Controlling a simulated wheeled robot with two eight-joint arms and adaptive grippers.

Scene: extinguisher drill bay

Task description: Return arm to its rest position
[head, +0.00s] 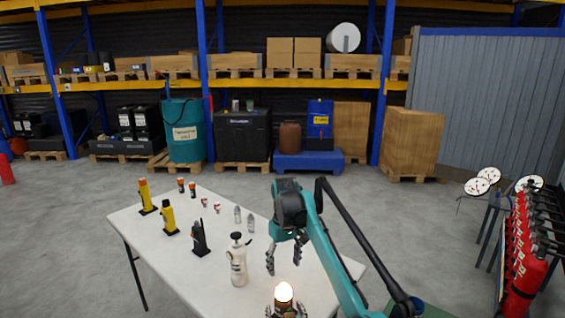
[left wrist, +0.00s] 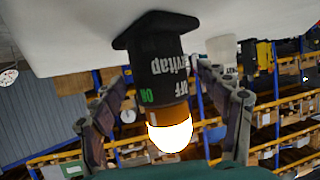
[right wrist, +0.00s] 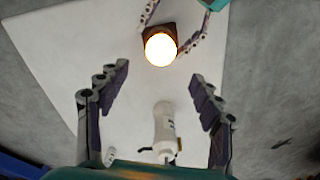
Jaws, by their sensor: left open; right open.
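My left gripper (head: 284,311) is low at the near edge of the table, its fingers either side of a lit lamp (head: 283,293). In the left wrist view the lamp's dome glows below a black body (left wrist: 158,62) with ON/OFF lettering, standing on a black base on the table. The open fingers flank it with gaps visible. My right gripper (head: 284,257), on the teal arm (head: 330,252), is open and empty above the table. In the right wrist view a white pump bottle (right wrist: 164,128) shows between its fingers, with the lamp (right wrist: 160,47) beyond.
The white table (head: 150,232) also holds a black handheld device (head: 200,240), yellow devices (head: 168,217), small cans and clear bottles (head: 251,223). Red extinguishers (head: 525,270) stand at right. Shelving lines the back; the floor between is open.

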